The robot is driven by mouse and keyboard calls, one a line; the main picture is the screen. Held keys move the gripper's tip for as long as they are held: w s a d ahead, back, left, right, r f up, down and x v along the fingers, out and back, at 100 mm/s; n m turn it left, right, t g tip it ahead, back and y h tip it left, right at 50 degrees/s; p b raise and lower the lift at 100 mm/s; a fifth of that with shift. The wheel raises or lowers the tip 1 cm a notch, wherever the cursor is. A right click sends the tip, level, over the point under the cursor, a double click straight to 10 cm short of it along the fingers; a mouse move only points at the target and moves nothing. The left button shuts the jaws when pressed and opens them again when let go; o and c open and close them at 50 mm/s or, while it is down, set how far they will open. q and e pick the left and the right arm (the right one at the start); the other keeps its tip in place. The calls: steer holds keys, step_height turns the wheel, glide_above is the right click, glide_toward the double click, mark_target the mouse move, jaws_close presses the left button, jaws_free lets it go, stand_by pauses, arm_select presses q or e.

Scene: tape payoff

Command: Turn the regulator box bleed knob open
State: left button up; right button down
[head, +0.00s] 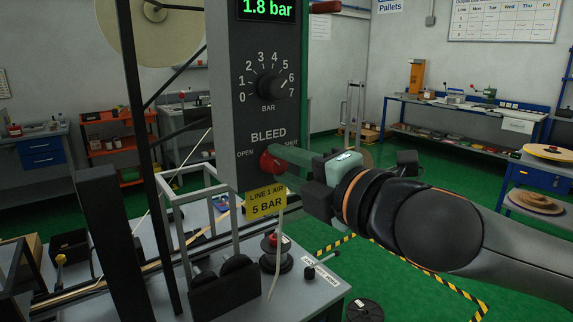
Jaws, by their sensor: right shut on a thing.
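The regulator box (224,95) is a grey upright panel left of centre. Its green display reads 1.8 bar, and a black dial knob (271,86) sits in a ring of numbers from 0 to 7. Below it the red bleed knob (268,162) lies between the words OPEN and SHUT. My right gripper (279,160) reaches in from the right and is shut on the bleed knob; its greenish fingers partly hide the knob and cover part of the SHUT side. The knob's exact angle is hard to tell. My left gripper is not in view.
A yellow tag (265,203) reading LINE 1 AIR 5 BAR hangs just below the box. A grey bench (325,292) with spools and a metal frame stands beneath. Workbenches line the back wall. Green floor is open at right, with striped tape.

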steer(key=c, duration=0.5)
jaws_free()
steer(key=b+v, duration=0.2)
steer(key=v, duration=1)
steer(key=shift+s+d+b, duration=0.15)
steer(key=shift+s+b, duration=0.1)
steer(key=shift+b, duration=0.05)
steer(key=shift+w, duration=0.1)
